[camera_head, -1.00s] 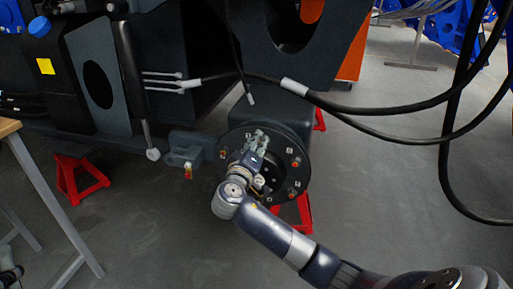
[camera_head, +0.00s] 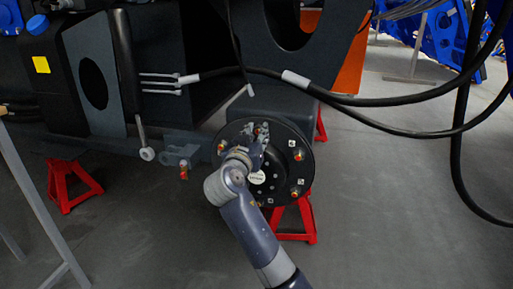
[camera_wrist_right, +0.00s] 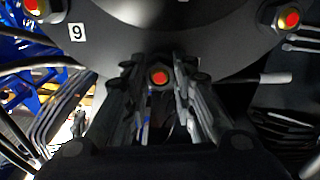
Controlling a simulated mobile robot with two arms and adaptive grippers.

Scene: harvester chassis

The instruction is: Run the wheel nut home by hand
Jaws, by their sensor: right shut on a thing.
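The round black wheel hub (camera_head: 279,184) faces me in the head view, with studs and red-tipped nuts around its rim. My right gripper (camera_head: 258,137) reaches to the upper part of the hub face, and its wrist covers part of the hub. In the right wrist view my right gripper (camera_wrist_right: 160,82) has its two fingers on either side of a red-tipped wheel nut (camera_wrist_right: 160,77), shut on it at the hub's edge. The nut's seat against the flange is hidden. My left gripper is not in view.
Other red-tipped nuts (camera_wrist_right: 288,18) sit on the hub near a label reading 9 (camera_wrist_right: 77,32). A red stand (camera_head: 297,222) is below the hub, another (camera_head: 72,184) at left. Black hoses (camera_head: 395,99) cross at right. A table leg (camera_head: 40,205) stands at left.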

